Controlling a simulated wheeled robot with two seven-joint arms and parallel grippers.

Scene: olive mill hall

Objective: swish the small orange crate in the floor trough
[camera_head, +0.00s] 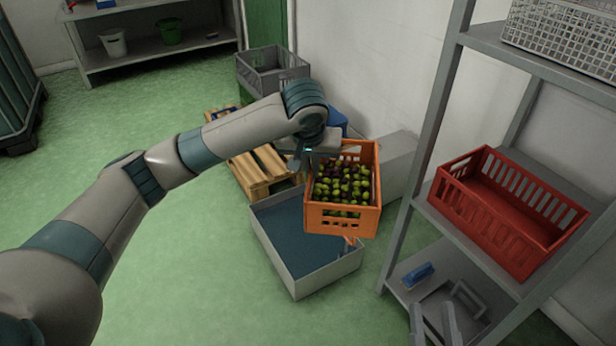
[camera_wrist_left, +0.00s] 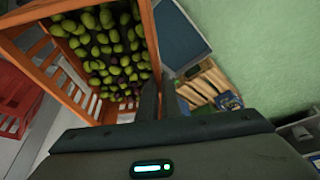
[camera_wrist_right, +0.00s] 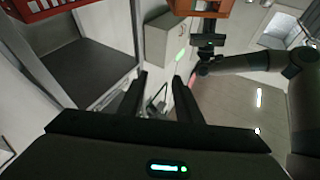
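The small orange crate (camera_head: 340,218), full of green and dark olives, hangs over the right part of the floor trough (camera_head: 318,283), roughly level. The trough is a pale rectangular basin with dark blue water. My left gripper (camera_head: 312,158) is shut on the crate's left side wall. In the left wrist view its fingers (camera_wrist_left: 160,98) are at the rim of the crate (camera_wrist_left: 62,82), with the trough's water (camera_wrist_left: 182,38) beside it. My right gripper (camera_head: 434,325) is open and empty by the shelf; its parted fingers show in the right wrist view (camera_wrist_right: 160,92).
A grey shelf rack (camera_head: 425,160) on the right holds a red crate (camera_head: 480,215), a blue brush (camera_head: 417,275) and a grey basket (camera_head: 565,35). A wooden pallet (camera_head: 262,172) and a grey crate (camera_head: 272,72) stand behind the trough. Green floor is free at left.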

